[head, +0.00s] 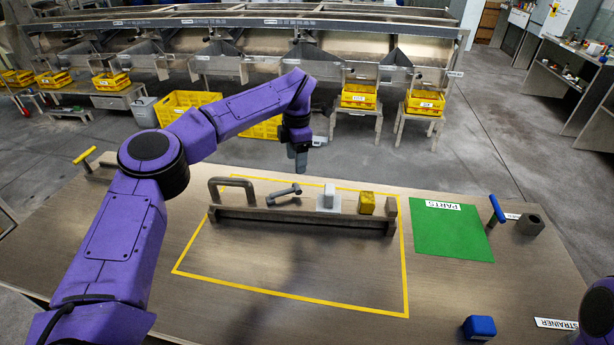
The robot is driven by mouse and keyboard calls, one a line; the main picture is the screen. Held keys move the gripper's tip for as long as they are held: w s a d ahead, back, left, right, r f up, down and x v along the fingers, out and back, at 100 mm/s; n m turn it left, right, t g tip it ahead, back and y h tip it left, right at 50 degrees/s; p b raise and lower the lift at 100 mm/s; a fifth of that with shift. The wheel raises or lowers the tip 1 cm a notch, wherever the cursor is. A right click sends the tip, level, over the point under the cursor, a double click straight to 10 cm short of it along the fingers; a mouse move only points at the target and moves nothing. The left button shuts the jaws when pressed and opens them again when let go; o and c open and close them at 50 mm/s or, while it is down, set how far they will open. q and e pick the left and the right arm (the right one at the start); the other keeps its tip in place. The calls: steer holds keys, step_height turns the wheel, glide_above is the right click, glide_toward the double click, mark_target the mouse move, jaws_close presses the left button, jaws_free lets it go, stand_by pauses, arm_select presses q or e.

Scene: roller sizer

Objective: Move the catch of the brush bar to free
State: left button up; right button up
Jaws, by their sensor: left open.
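The brush bar (300,222) is a long dark bar lying across the table inside a yellow outline. A brown loop handle (232,183) stands at its left end. Along it are a grey lever (284,194), tilted up to the right, a pale grey-white block (328,199) and a yellow block (366,203). No label marks the catch; the lever may be it, but I cannot tell its setting. My left gripper (301,168) points down above and behind the bar, near the lever and apart from it. It is open and empty. My right gripper is out of view.
A green PARTS mat (450,236) lies right of the bar. Beyond it are a blue-topped handle (496,210) and a dark block (529,224). A blue block (479,327) and a STRAINER label (555,323) are at the front right. A yellow T-handle (84,156) stands far left.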

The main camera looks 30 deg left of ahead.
mark_target(297, 186)
arm_select(q)
steer(key=shift+s+f+p, duration=0.25)
steer(key=shift+f+p, duration=0.35)
steer(key=shift+f, duration=0.65)
steer(key=f, duration=0.2)
steer(key=f+p, duration=0.1)
steer(key=f, duration=0.3)
steer(key=shift+w+f, duration=0.2)
steer(key=shift+w, duration=0.1)
steer(key=shift+s+f, duration=0.15)
steer(key=shift+f, duration=0.05)
steer(key=shift+a, duration=0.1)
jaws_close()
steer(key=shift+f, duration=0.1)
